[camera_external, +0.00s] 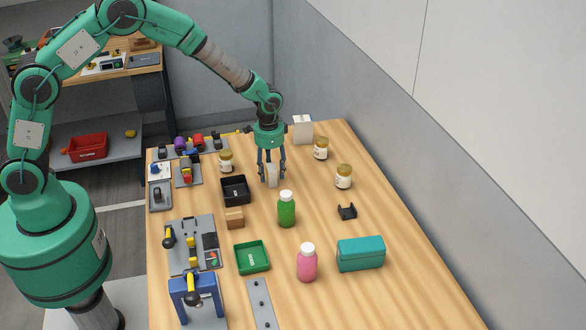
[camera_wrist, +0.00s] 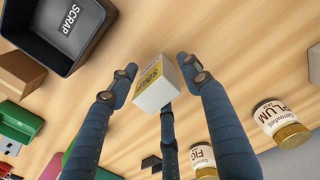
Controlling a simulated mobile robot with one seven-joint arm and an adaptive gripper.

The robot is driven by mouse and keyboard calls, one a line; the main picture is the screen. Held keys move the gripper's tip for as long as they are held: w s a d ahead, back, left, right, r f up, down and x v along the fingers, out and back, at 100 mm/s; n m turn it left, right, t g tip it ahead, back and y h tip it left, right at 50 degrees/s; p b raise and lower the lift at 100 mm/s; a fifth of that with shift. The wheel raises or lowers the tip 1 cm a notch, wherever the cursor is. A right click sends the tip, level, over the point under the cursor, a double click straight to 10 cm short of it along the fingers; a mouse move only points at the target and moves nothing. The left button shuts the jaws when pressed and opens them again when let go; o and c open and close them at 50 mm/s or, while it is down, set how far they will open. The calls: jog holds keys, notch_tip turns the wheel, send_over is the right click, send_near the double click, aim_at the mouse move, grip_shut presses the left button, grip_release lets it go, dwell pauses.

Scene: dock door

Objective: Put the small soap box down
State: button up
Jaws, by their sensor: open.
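The small soap box (camera_external: 272,176) is white with a yellow label and appears to stand on the wooden table, right of the black tray. In the wrist view the soap box (camera_wrist: 153,88) is between my fingers, its top face toward the camera. My gripper (camera_external: 271,170) points down over it with its blue fingers spread. In the wrist view my gripper (camera_wrist: 157,76) is open, with visible gaps between the side fingers and the box. The underside of the box is hidden.
A black bin labelled SCRAP (camera_wrist: 70,25) and a brown box (camera_external: 235,217) are to the left. A green bottle (camera_external: 286,211) is in front. Jars (camera_external: 344,177) and a white carton (camera_external: 303,129) stand right and behind. Bare wood lies right of the gripper.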

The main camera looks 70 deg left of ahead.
aim_at(270, 165)
jog(key=shift+r, duration=0.1)
notch_tip(270, 165, up, 12)
jog(key=p, duration=0.2)
dwell(0.4)
jog(key=shift+r, duration=0.15)
dwell(0.6)
